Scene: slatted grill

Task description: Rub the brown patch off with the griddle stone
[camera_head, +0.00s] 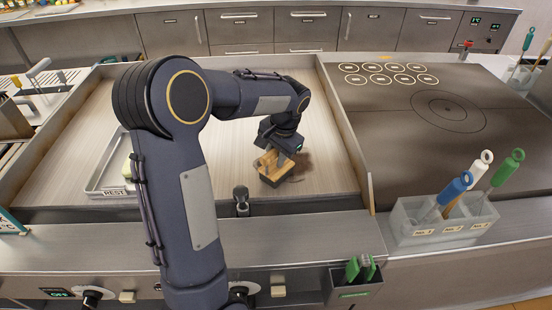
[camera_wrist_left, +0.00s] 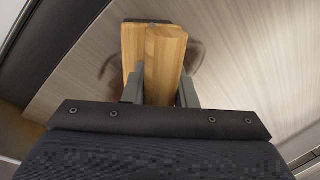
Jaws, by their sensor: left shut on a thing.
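My left gripper (camera_head: 277,150) is shut on the griddle stone's wooden holder (camera_head: 268,162), over the right part of the pale griddle plate (camera_head: 235,147). In the left wrist view the holder (camera_wrist_left: 155,60) stands between the two fingers (camera_wrist_left: 160,88). The stone's dark lower part (camera_head: 271,182) shows beneath the wood, at or very near the plate. The brown patch (camera_head: 300,167) shows as a darker smear beside the holder. In the left wrist view brown arcs of it (camera_wrist_left: 192,58) show on both sides of the wood. The holder hides its middle. My right gripper is out of view.
A metal tray marked REST (camera_head: 113,191) lies at the plate's left. A raised metal divider (camera_head: 345,130) bounds the plate on the right, with a dark hob (camera_head: 430,110) beyond. A bin with colored-handled tools (camera_head: 440,222) stands at front right. The plate's back is clear.

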